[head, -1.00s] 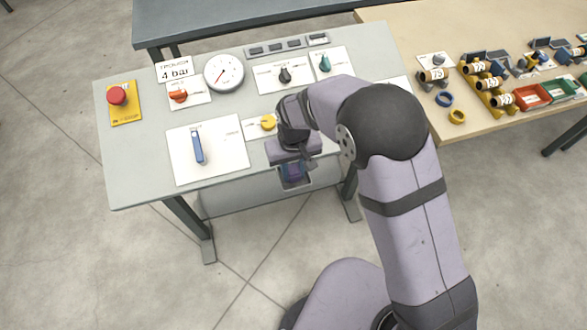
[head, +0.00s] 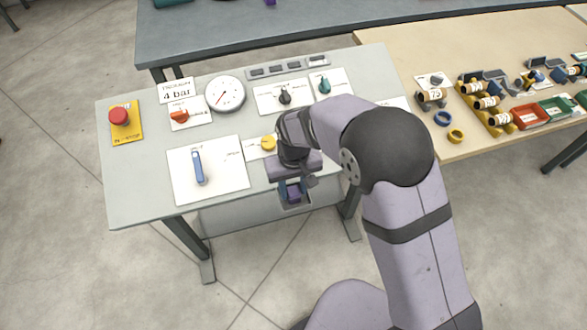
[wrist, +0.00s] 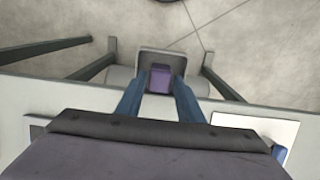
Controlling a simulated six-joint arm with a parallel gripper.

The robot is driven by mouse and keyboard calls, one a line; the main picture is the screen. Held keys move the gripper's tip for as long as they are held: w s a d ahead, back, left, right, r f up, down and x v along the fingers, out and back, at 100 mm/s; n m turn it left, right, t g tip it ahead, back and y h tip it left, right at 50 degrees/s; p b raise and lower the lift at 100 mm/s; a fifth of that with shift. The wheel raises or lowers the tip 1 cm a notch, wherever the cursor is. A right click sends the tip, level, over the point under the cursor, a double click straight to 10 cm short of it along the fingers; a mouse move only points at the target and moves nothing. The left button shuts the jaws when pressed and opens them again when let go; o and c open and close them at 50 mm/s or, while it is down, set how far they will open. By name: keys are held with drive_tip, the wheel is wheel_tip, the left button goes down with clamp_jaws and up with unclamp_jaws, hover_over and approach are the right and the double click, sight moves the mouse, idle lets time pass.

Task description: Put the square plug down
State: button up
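The square plug (head: 293,193) is a small purple block. It sits at the small grey tray (head: 306,202) on the bench's front edge, partly covered by my gripper in the head view. My gripper (head: 293,188) points down over it, with one blue finger on each side. In the wrist view, the plug (wrist: 160,79) shows between the two fingertips of my gripper (wrist: 160,84). The fingers look slightly apart from its sides, with narrow gaps. The tray's rim (wrist: 160,52) shows behind it. Whether the plug rests fully on the tray floor is hard to see.
The panel bench (head: 135,195) carries a blue lever (head: 198,168), a yellow knob (head: 268,143), a gauge (head: 225,94) and a red button (head: 119,116). A wooden table (head: 430,65) with rings and bins stands right. Floor is clear in front.

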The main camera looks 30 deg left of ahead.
sight(294, 191)
wheel_tip(294, 191, up, 11)
drive_tip(key=b, duration=0.3)
drive_tip(key=w+d+m, duration=0.2)
drive_tip(key=d, duration=0.7)
drive_tip(key=w+d+m, duration=0.2)
drive_tip(key=d, duration=0.7)
drive_tip(key=s+d+f+m, duration=0.2)
drive_tip(key=s+d, duration=0.2)
drive_tip(key=d, duration=0.5)
drive_tip(key=s+d+f+m, duration=0.2)
drive_tip(key=s+d, duration=0.3)
drive_tip(key=d, duration=0.4)
drive_tip(key=shift+m, duration=0.5)
